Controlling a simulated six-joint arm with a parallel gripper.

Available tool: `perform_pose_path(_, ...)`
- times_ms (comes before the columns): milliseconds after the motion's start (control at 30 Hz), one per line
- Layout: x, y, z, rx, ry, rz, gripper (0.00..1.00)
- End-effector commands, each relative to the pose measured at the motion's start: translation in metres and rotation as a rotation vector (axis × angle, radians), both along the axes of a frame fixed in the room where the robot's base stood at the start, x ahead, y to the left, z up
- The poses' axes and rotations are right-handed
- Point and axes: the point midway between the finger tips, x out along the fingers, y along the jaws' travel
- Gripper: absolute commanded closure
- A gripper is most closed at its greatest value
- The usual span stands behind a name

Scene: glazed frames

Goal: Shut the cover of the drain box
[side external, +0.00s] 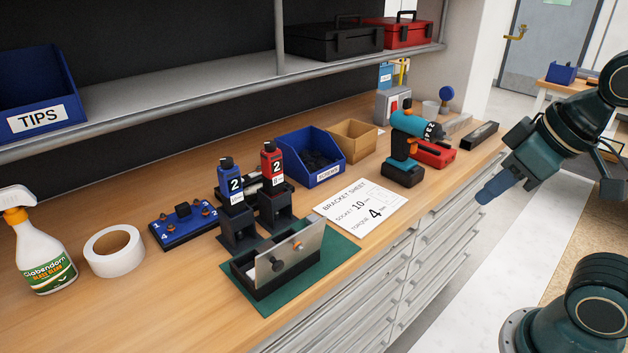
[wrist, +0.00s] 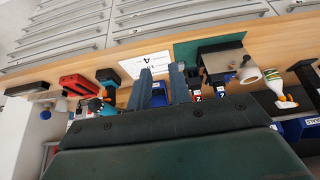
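A black open-topped box (side external: 243,278), which I take to be the drain box, sits on a green mat (side external: 342,250) near the bench's front edge. The cover hides part of the box's inside. In the wrist view the green mat (wrist: 186,52) and the cover (wrist: 222,62) show upside down. My gripper (side external: 485,196) is off the bench's front right, well away from the box. In the wrist view my gripper (wrist: 162,70) has its fingers apart, with nothing held.
Two black stands with a blue bottle (side external: 230,183) and a red bottle (side external: 271,166) stand just behind the box. A bracket sheet (side external: 361,207) lies right of it; a drill (side external: 403,150) stands farther right. A tape roll (side external: 114,251) and spray bottle (side external: 40,248) are left.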

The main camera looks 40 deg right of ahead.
Motion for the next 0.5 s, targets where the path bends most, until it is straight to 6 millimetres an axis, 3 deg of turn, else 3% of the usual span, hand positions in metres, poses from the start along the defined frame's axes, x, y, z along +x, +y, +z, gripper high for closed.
perform_pose_path(33, 0.002, 0.001, 0.0, -0.011, 0.002, 0.025, 0.91)
perform_pose_path(100, 0.005, 0.003, 0.001, -0.033, 0.007, 0.074, 1.0)
perform_pose_path(500, 0.043, 0.033, 0.001, -0.289, 0.031, 0.625, 1.0)
